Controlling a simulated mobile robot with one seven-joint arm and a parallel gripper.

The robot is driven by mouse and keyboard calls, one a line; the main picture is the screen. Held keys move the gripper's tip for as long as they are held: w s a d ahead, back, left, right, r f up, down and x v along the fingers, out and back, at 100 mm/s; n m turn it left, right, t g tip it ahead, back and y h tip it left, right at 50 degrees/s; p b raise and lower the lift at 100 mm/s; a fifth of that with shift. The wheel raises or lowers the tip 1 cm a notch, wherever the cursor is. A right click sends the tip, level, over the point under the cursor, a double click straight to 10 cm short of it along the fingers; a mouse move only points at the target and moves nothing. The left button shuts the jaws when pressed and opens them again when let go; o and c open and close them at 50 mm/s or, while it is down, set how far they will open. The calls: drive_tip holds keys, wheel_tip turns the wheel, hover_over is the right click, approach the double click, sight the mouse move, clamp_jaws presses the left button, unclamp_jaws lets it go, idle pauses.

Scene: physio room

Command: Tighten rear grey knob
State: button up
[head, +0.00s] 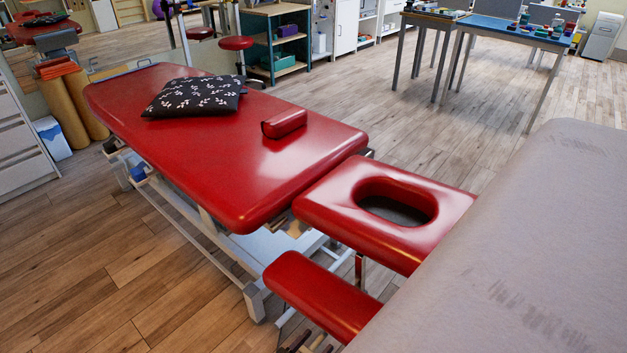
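A red treatment table (200,165) with a white metal frame stands across the middle of the head view. A red face-hole section (325,207) and a lower red armrest pad (318,292) are at its near right end. I cannot make out a grey knob. The underside of the pads is mostly hidden. Small dark rod ends (298,343) show below the armrest pad at the bottom edge, too cut off to identify. My gripper is not in view.
A large grey padded surface (540,230) fills the right foreground and covers part of the red pads. A patterned black cushion (195,96) and a small red bolster (284,123) lie on the table. Wooden floor (75,270) is open at left. Worktables (510,30) stand behind.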

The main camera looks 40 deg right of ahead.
drive_tip(key=c, duration=0.6)
drive_tip(key=shift+m, duration=0.8)
drive_tip(key=o, duration=1)
drive_tip(key=shift+c, duration=0.2)
drive_tip(key=s+a+b, duration=0.1)
drive_tip(key=a+b, duration=0.1)
drive_tip(key=a, duration=1.1)
drive_tip(key=shift+a, duration=0.4)
